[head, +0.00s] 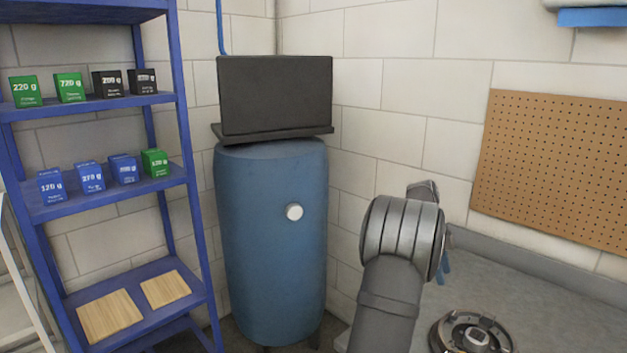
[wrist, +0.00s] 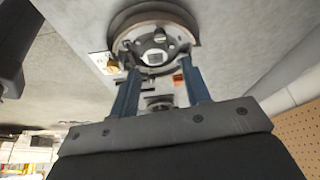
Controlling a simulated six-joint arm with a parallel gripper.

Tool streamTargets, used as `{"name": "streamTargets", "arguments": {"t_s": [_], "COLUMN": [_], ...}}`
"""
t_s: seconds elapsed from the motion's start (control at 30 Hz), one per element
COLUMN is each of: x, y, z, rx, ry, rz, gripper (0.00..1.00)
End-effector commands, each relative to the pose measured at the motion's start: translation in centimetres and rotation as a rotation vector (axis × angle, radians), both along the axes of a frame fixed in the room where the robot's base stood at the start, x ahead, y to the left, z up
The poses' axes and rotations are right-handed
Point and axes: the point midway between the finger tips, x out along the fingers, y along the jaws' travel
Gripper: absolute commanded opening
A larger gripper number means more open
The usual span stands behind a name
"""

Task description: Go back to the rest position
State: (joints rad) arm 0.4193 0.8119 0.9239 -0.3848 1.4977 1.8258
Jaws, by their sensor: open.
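My gripper (wrist: 160,78) shows in the wrist view with its two blue fingers spread apart and nothing held between them. A round metal drum-like part (wrist: 152,18) lies on the grey surface beyond the fingertips; any gap between them is hard to judge. In the head view my arm rises at the lower right, and its wrist hides most of the gripper (head: 446,265); only a bit of blue finger shows. The same round part (head: 474,334) is at the bottom edge, right of my arm, partly cut off.
A blue shelf (head: 110,205) with small green, black and blue boxes and wooden boards stands at the left. A blue barrel (head: 270,240) carries a dark monitor-like panel (head: 276,95). A pegboard (head: 555,165) hangs above the grey worktop (head: 545,300), which has clear room.

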Motion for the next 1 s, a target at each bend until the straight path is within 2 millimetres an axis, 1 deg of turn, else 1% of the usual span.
{"name": "streamTargets", "arguments": {"t_s": [0.03, 0.27, 0.4, 1.0], "x": [0.3, 1.3, 0.5, -2.2], "y": [0.3, 1.8, 0.8, -3.0], "z": [1.1, 5.3, 2.4, -8.8], "rx": [-0.002, -0.001, 0.002, 0.001], "ry": [-0.005, -0.004, 0.004, 0.001], "rz": [0.001, 0.002, -0.001, -0.001], "gripper": [0.43, 0.43, 0.43, 0.43]}}
